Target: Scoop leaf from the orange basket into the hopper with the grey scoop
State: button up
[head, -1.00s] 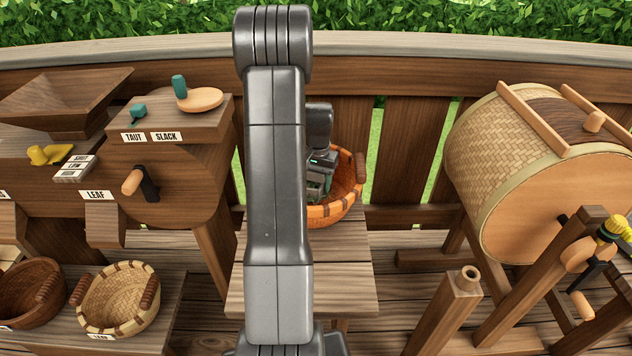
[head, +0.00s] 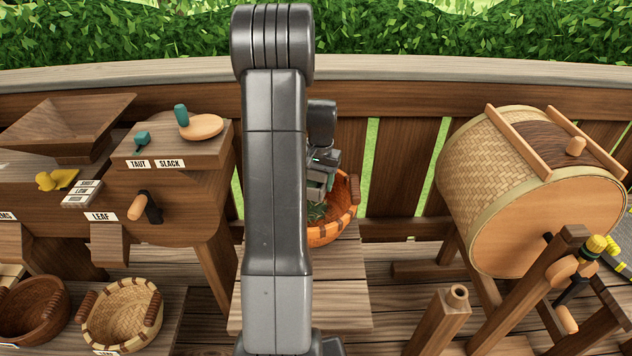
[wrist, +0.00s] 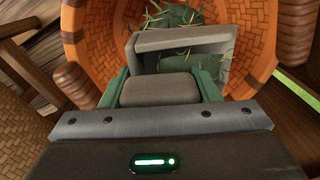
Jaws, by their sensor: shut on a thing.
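The orange basket (head: 330,233) stands on a small wooden table, partly hidden behind my arm in the head view. Green leaf (head: 317,211) lies in it. My gripper (wrist: 160,90) is shut on the grey scoop (wrist: 185,42), its green fingers on either side of the grey handle. In the wrist view the scoop is over the orange basket (wrist: 250,80), with some leaf (wrist: 190,60) showing inside its frame and more leaf beyond it. How much the scoop carries is unclear. The wooden hopper (head: 65,125) stands at the left on the machine.
A wooden machine with a crank (head: 145,207) and a LEAF chute (head: 108,245) is at left. A pale basket (head: 122,315) and a dark basket (head: 30,315) sit below it. A woven drum (head: 530,190) stands at right. A fence (head: 400,175) runs behind.

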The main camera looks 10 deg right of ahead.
jog(key=shift+s+d+r+p, duration=0.1)
jog(key=shift+d+r+p, duration=0.1)
jog(key=shift+r+p, duration=0.8)
jog(key=shift+s+d+r+p, duration=0.15)
jog(key=shift+r+p, duration=0.3)
jog(key=shift+r, duration=0.95)
